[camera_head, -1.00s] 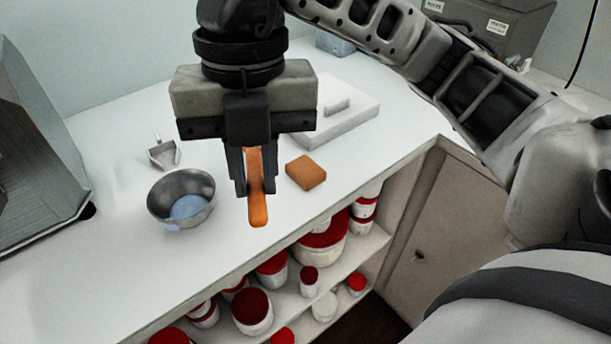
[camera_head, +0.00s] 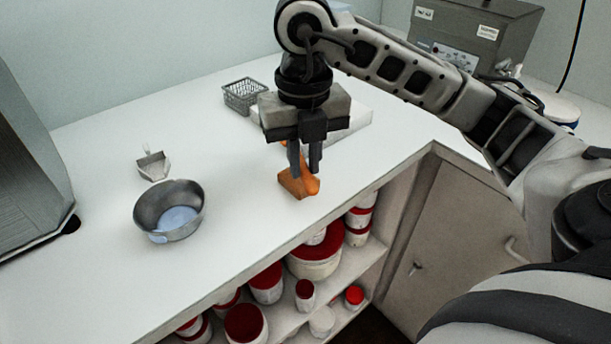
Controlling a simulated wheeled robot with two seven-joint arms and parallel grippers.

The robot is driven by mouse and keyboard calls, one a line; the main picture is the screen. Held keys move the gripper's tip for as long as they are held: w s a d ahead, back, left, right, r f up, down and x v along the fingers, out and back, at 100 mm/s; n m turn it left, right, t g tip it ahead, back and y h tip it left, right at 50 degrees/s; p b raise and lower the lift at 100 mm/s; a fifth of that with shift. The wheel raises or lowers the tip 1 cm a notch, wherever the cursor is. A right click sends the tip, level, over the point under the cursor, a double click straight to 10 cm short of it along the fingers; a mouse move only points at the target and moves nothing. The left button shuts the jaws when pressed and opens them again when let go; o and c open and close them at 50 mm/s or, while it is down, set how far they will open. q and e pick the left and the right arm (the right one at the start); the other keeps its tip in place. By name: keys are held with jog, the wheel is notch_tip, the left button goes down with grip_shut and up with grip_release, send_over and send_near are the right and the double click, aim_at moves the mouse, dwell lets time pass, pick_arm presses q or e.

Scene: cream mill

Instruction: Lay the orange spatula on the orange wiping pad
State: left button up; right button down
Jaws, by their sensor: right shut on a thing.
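My right gripper (camera_head: 307,166) is shut on the orange spatula (camera_head: 313,186) and points down at the counter. The spatula's near end shows just below the fingertips, over the right part of the orange wiping pad (camera_head: 287,187). A small orange bit of the spatula also shows left of the fingers; the rest is hidden by the gripper. The pad lies on the white counter (camera_head: 232,210) near its front edge. I cannot tell whether the spatula touches the pad. My left gripper is not in view.
A metal bowl (camera_head: 150,208) and a small scoop (camera_head: 153,167) stand to the left. A wire basket (camera_head: 240,91) and a white slab (camera_head: 354,123) are behind the gripper. Red-lidded tubs (camera_head: 267,284) fill the shelves below the counter edge. The counter between bowl and pad is clear.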

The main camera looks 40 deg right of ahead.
aim_at(305, 166)
jog(key=f, duration=0.3)
jog(key=shift+w+d+f, duration=0.2)
jog(key=shift+d+f, duration=0.1)
jog(key=shift+f, duration=0.25)
jog(key=c, duration=1.4)
grip_release()
jog(key=shift+o, duration=0.2)
jog(key=shift+r, duration=0.4)
pick_arm(q)
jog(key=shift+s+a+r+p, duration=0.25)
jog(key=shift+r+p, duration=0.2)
jog(key=shift+p, duration=0.8)
pick_arm(e)
notch_tip(305, 166, up, 12)
jog(key=shift+f, duration=0.2)
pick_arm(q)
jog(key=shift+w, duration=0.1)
